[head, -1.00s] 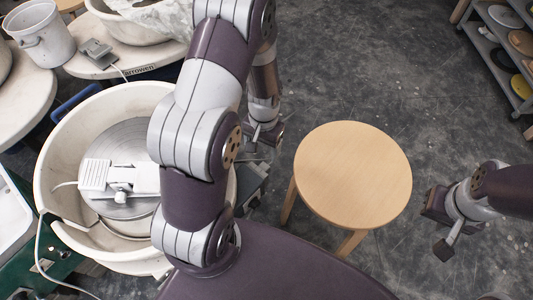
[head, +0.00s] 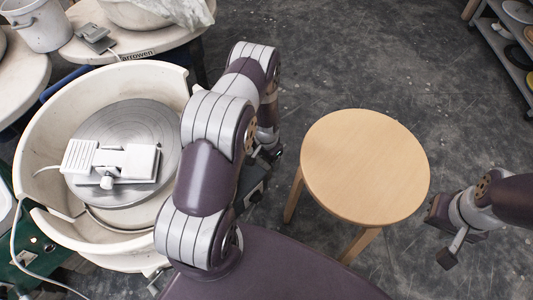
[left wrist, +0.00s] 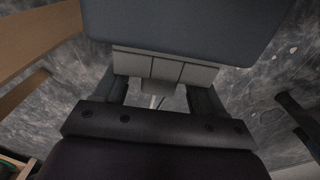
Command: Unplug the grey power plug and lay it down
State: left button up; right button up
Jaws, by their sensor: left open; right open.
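I cannot make out the grey power plug for certain in any view. In the left wrist view, a light grey segmented block (left wrist: 165,69) shows beyond my open left gripper (left wrist: 160,90), below a blue-grey slab (left wrist: 185,25). A thin pale cord or rod shows between the fingers, under the block. I cannot tell if the block is the plug or whether the fingers touch it. In the head view, my left arm largely hides the left gripper (head: 274,152), beside the wheel basin. My right gripper (head: 446,233) is open and empty, right of the stool.
A round wooden stool (head: 365,165) stands between my arms. The cream wheel basin (head: 48,110) at left holds a white pedal (head: 125,162) on its wheel head. A white cable (head: 15,235) runs down at left. A shelf (head: 495,45) stands at far right. Bare floor lies behind the stool.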

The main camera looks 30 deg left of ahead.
pick_arm(q)
jog(key=shift+f, duration=0.45)
jog(key=c, duration=1.2)
jog(key=shift+o, duration=0.2)
jog(key=shift+w+d+b, duration=0.25)
jog(key=shift+w+b, duration=0.35)
jog(key=shift+w, duration=0.6)
jog(key=shift+w+d, duration=0.1)
jog(key=shift+w, duration=0.15)
jog(key=shift+w, duration=0.15)
